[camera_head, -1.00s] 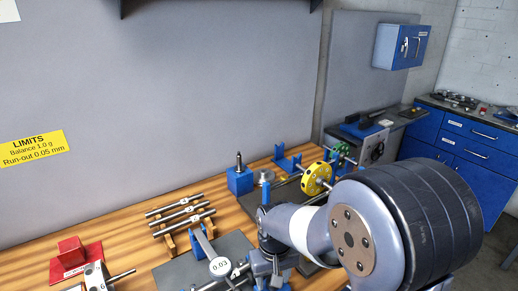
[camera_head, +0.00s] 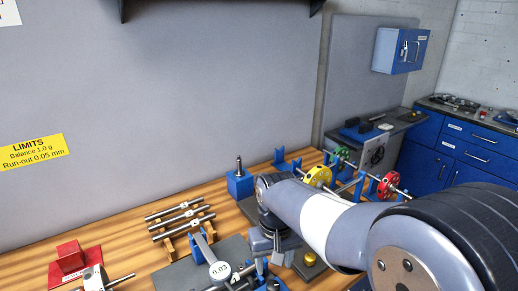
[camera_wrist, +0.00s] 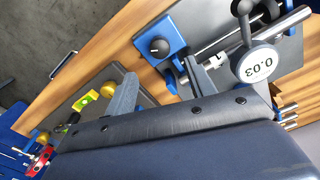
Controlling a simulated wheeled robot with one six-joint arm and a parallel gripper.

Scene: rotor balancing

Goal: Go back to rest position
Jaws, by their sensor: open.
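My gripper (camera_wrist: 160,86) shows in the wrist view as two grey fingers set apart, with nothing between them. They hang over the front part of the wooden bench (camera_wrist: 128,22), between the dial gauge stand and a dark plate. In the head view my arm comes in from the right and covers much of the gripper. The dial gauge (camera_head: 219,270) reads 0.03 and stands just left of my gripper; it also shows in the wrist view (camera_wrist: 257,64).
Shafts lie on a wooden rack (camera_head: 168,244) on the left. A red block (camera_head: 71,257) is at far left. A blue block with a post (camera_head: 240,184) stands behind my arm. Yellow (camera_head: 318,177) and red (camera_head: 388,186) discs sit on shafts at right. Blue drawers (camera_head: 455,150) are beyond.

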